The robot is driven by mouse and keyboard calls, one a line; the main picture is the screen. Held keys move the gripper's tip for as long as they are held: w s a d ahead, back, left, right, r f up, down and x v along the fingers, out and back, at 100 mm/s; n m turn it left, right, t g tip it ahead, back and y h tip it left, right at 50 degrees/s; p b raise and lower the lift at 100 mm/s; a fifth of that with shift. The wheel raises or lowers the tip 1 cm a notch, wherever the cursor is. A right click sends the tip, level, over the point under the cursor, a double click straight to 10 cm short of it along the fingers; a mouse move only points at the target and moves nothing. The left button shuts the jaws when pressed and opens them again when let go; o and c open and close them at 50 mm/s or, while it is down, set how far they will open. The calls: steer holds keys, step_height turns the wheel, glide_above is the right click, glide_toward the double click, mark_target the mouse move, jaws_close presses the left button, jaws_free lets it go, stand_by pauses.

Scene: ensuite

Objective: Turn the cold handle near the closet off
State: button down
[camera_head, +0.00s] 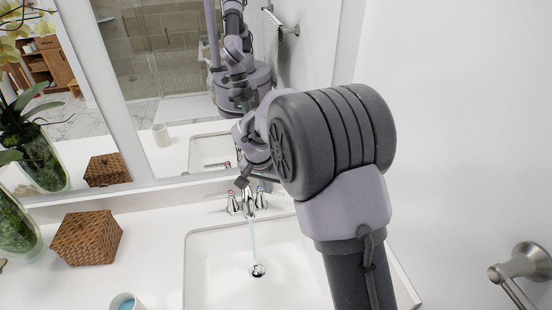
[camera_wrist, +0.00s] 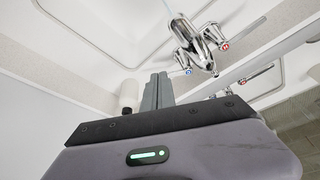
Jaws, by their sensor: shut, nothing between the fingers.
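The faucet (camera_head: 247,199) stands behind the sink, and a thin stream of water (camera_head: 252,240) runs from its spout. The cold handle (camera_head: 261,199), on the right of the spout in the head view, is partly hidden by my arm. In the wrist view the cold handle (camera_wrist: 182,58) has a blue mark. The hot handle (camera_head: 233,203) is on the left with a red mark, and it also shows in the wrist view (camera_wrist: 213,35). My gripper (camera_wrist: 158,76) is shut and empty. In the wrist view its fingertips are left of the cold handle, apparently apart from it.
The white sink (camera_head: 210,285) lies in front of the faucet. A woven box (camera_head: 87,239) and a cup (camera_head: 125,303) stand on the counter at left. A mirror (camera_head: 180,90) rises behind the counter. A wall with a metal holder (camera_head: 522,262) is at right.

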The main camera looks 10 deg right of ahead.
steer(key=w+d+r+b+x, duration=0.1)
steer(key=w+x, duration=0.1)
steer(key=x, duration=0.9)
steer(key=shift+w+d+f+b, duration=0.2)
steer(key=shift+w+f+b, duration=0.1)
steer(key=shift+f+b, duration=0.15)
